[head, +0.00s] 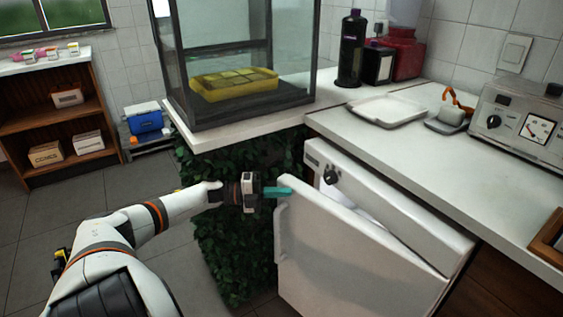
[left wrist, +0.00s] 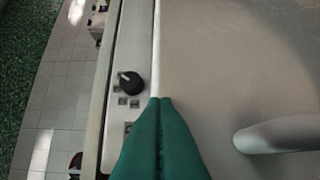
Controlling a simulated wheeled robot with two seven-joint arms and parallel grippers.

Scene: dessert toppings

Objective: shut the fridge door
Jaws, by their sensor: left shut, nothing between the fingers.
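The white fridge door (head: 345,250) stands ajar under the counter in the head view, tilted out from the white fridge body with its control panel (head: 385,205). A dark knob (head: 331,177) sits on that panel and also shows in the left wrist view (left wrist: 131,82). My left gripper (head: 287,191) is shut and empty, its teal fingertips (left wrist: 160,102) at the top left corner of the door. I cannot tell if they touch it. The door's handle (left wrist: 278,135) is right of the fingers in the wrist view. My right gripper is out of view.
A glass case with a yellow tray (head: 235,83) stands on the counter (head: 330,112) above a leafy panel (head: 225,240). A white tray (head: 388,109) and a toaster-like machine (head: 520,120) are on the right counter. Wooden shelves (head: 50,110) stand at the left. Floor between is clear.

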